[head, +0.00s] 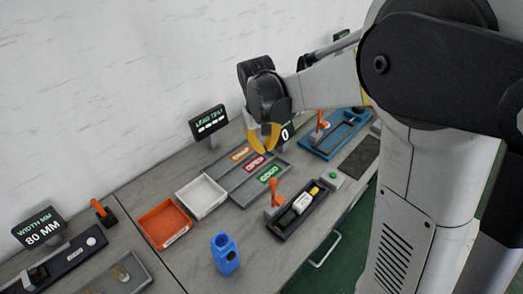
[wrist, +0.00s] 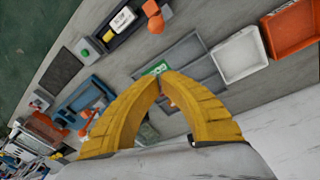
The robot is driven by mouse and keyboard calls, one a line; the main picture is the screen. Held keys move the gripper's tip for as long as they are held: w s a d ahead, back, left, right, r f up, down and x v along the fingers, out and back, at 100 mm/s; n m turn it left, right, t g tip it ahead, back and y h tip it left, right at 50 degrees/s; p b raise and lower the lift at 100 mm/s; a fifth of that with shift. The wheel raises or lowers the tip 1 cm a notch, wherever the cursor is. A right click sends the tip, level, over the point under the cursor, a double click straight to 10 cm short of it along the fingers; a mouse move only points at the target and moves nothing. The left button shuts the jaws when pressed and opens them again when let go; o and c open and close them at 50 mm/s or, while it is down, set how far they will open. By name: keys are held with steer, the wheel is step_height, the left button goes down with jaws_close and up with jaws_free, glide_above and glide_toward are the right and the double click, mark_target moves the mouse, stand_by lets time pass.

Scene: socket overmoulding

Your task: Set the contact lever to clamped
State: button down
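Several orange levers show, and I cannot tell by label which is the contact lever. One lever (head: 274,190) stands roughly upright at the left end of a dark fixture (head: 284,231) holding a white-and-yellow part (head: 302,202). It also shows in the wrist view (wrist: 152,10). Another lever (head: 321,119) stands on the blue fixture (head: 322,149), also in the wrist view (wrist: 85,124). A third lever (head: 99,207) leans on a black base at the left. My gripper (head: 264,148) is above the bench, apart from these levers. Its yellow fingertips meet in the wrist view (wrist: 163,77), with nothing visibly held.
An orange tray (head: 142,219) and a white tray (head: 186,207) stand beside a grey sorting tray (head: 231,178) with coloured labels. A blue holder (head: 232,272) stands near the front edge. A small display (head: 209,123) stands by the wall. A green button (head: 334,175) is right of the dark fixture.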

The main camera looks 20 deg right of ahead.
steer(key=shift+w+f, duration=0.15)
steer(key=shift+f, duration=0.05)
step_height(320, 180, down, 9)
steer(key=s+d+b, duration=0.1)
steer(key=s+b, duration=0.1)
steer(key=b, duration=0.1)
steer(key=shift+s+d+b, duration=0.15)
steer(key=shift+s+b, duration=0.2)
steer(key=shift+s, duration=0.05)
steer(key=shift+r, duration=0.1)
steer(key=shift+s, duration=0.15)
stand_by(0.4)
